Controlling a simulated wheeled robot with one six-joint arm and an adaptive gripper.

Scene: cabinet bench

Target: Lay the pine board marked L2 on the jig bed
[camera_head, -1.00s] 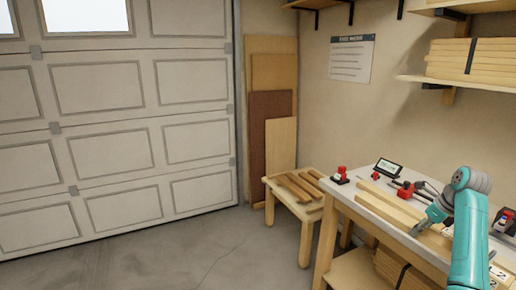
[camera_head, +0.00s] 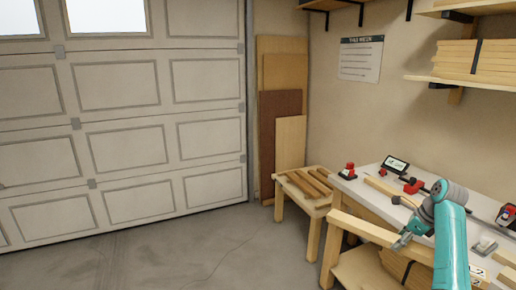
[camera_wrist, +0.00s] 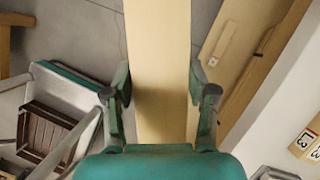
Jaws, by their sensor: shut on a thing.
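My gripper (camera_head: 402,241) is shut on a long pale pine board (camera_head: 362,228), in front of the workbench edge. In the wrist view the board (camera_wrist: 158,50) runs between the two fingers (camera_wrist: 160,98) and out past the top of the picture. No marking shows on the visible face of the board, so I cannot tell whether it is L2. I cannot make out the jig bed for sure in either view.
The workbench (camera_head: 350,188) holds another pale board (camera_head: 383,187), red-and-black tools (camera_head: 411,186) and a small display (camera_head: 395,165). A low table (camera_head: 289,184) with several wooden strips stands left of it. A tag marked L3 (camera_wrist: 303,141) lies at right. Floor at left is clear.

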